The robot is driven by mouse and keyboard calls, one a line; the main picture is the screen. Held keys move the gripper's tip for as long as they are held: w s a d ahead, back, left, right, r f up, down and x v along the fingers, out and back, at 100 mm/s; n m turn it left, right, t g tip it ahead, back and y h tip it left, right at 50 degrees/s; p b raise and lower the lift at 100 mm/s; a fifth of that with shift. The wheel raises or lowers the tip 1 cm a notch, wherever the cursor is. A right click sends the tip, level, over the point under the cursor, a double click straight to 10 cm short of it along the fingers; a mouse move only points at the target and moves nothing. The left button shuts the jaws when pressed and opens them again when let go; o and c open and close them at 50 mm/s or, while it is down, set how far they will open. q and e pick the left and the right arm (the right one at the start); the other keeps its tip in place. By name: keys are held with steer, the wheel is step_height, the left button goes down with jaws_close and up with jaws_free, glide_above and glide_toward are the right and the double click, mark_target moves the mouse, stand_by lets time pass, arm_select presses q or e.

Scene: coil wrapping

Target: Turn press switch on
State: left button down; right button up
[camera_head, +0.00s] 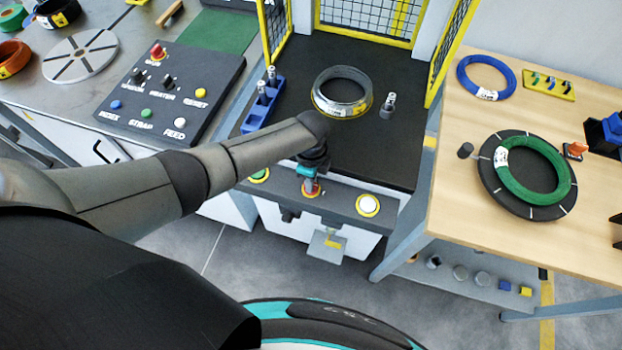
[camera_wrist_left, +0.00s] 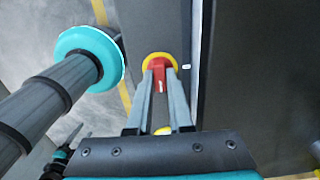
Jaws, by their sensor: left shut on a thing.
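The press switch (camera_wrist_left: 159,72) is a red rotary knob on a yellow ring, set in the front panel of the press. In the head view its red and yellow parts (camera_head: 311,191) show just below my gripper. My left gripper (camera_head: 309,178) reaches down to it from above. In the left wrist view the two grey fingers (camera_wrist_left: 160,85) sit on either side of the red knob, shut on it.
A green button (camera_head: 259,175) and a white button (camera_head: 368,205) flank the switch. A metal coil (camera_head: 342,91) lies on the black press bed between yellow mesh guards. A wooden table (camera_head: 440,225) stands at right; a black control panel (camera_head: 150,130) at left.

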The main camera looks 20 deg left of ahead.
arm_select(q)
steer(key=c, duration=0.8)
jaws_free()
step_height(320, 180, up, 15)
steer(key=p, duration=0.3)
steer(key=shift+r, duration=0.15)
